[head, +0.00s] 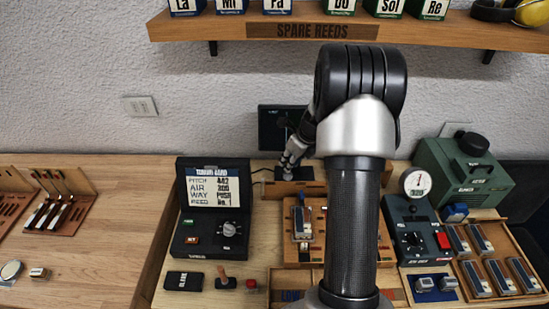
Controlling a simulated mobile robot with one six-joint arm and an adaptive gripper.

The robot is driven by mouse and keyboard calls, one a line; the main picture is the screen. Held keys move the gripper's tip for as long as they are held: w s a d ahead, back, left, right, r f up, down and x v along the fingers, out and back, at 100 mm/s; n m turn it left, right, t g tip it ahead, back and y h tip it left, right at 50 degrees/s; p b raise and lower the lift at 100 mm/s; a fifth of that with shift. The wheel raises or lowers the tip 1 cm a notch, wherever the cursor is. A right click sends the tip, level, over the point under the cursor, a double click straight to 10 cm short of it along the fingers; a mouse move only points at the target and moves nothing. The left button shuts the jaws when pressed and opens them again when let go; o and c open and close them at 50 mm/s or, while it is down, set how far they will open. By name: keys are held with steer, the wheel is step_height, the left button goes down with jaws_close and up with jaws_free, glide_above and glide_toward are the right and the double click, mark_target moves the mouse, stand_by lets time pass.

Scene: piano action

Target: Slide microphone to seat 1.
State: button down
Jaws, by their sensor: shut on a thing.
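My gripper (289,163) is at the back of the bench, just in front of a dark screen (272,128). It points down and is shut on a small dark piece at the wooden stand below it, which appears to be the microphone (279,173). The fingers and the arm hide most of that piece. The wooden stand (299,188) sits behind a wooden board (290,252) that carries a metal reed part (301,224). My arm covers the right part of the board. Seat marks cannot be read from here.
A tuning card case (213,196) stands to the left. A dark box with a gauge (416,185), a green machine (464,170) and a wooden tray of reeds (507,252) are to the right. A shelf (250,27) overhangs the back. Bare bench lies at left (115,225).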

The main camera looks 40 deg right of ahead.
steer(key=s+d, duration=0.1)
steer(key=d, duration=0.1)
steer(key=s+d, duration=0.1)
steer(key=shift+s+d+p, duration=0.35)
steer(key=shift+s+p, duration=0.05)
steer(key=c, duration=1.7)
jaws_free()
steer(key=v, duration=1.2)
